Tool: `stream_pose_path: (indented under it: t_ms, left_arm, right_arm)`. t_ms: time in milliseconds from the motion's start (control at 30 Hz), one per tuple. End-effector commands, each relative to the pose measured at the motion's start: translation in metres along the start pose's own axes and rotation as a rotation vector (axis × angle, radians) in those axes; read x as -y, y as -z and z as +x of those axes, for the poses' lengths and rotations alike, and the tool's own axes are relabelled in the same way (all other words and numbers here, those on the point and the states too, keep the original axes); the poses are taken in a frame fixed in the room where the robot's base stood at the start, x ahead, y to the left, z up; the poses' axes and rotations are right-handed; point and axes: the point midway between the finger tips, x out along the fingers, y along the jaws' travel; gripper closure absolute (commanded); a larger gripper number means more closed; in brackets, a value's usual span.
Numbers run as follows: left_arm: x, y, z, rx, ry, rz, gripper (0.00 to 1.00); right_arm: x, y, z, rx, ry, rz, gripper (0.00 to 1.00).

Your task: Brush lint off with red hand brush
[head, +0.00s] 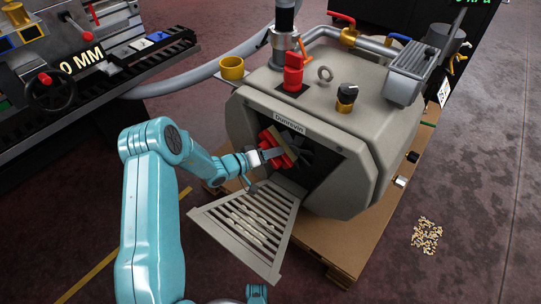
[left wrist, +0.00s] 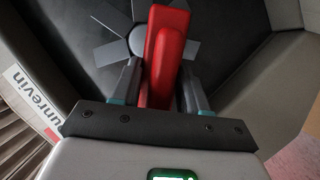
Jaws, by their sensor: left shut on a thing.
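My left gripper (head: 273,154) is shut on the red hand brush (head: 287,160), at the dark front opening of the grey machine (head: 330,110). In the left wrist view, the red brush handle (left wrist: 165,50) stands between the two fingers, in front of a grey fan (left wrist: 105,52). I cannot tell whether the brush touches the fan. A slatted grey panel (head: 268,266) slopes down and out below the opening. Pale lint strips (head: 252,226) lie on its slats.
The machine sits on a wooden pallet (head: 345,262). A lathe (head: 75,65) stands at left. Small pellets (head: 426,236) lie on the floor at right.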

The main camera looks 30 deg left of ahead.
Motion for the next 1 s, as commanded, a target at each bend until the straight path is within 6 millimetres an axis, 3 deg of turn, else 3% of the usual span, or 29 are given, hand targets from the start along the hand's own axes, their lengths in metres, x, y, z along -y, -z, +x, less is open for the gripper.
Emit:
stream_pose_path:
  t_ms: [567, 1000]
  left_arm:
    - [-0.001, 0.004, 0.009, -0.001, -0.001, 0.001, 0.89]
    - [-0.019, -0.018, 0.016, 0.0, -0.002, 0.001, 0.89]
  right_arm:
    - [-0.002, 0.0, 0.007, 0.0, 0.0, 0.0, 1.0]
    - [-0.004, 0.0, 0.011, 0.0, 0.0, 0.0, 1.0]
